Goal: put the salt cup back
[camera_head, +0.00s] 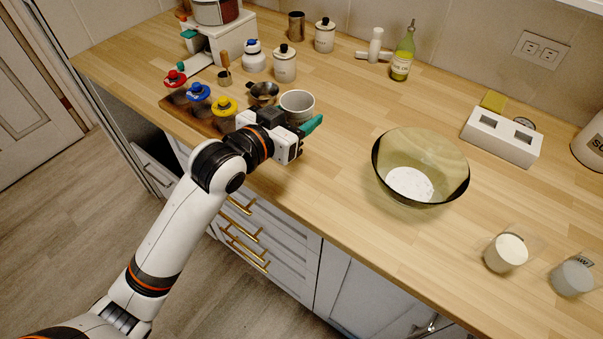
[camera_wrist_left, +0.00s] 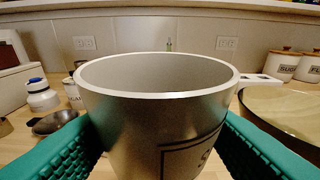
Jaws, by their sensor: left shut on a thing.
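The salt cup (camera_head: 298,102) is a grey metal cup with a pale rim. In the left wrist view the cup (camera_wrist_left: 160,110) fills the middle, upright, and its inside that shows looks empty. Part of a dark-framed label starting with "S" shows on its side. My left gripper (camera_head: 301,131) is shut on the cup, with a green finger on each side of it. In the head view the gripper and wrist hide the lower part of the cup. I cannot tell whether its base touches the counter. My right gripper is not in view.
A wooden board (camera_head: 179,113) with red, blue and yellow-topped items is left of the cup, beside a small metal pan (camera_head: 263,92). A glass bowl (camera_head: 449,178) with white powder stands right. Two small cups (camera_head: 506,252) (camera_head: 573,277) are farther right. Counter between cup and bowl is clear.

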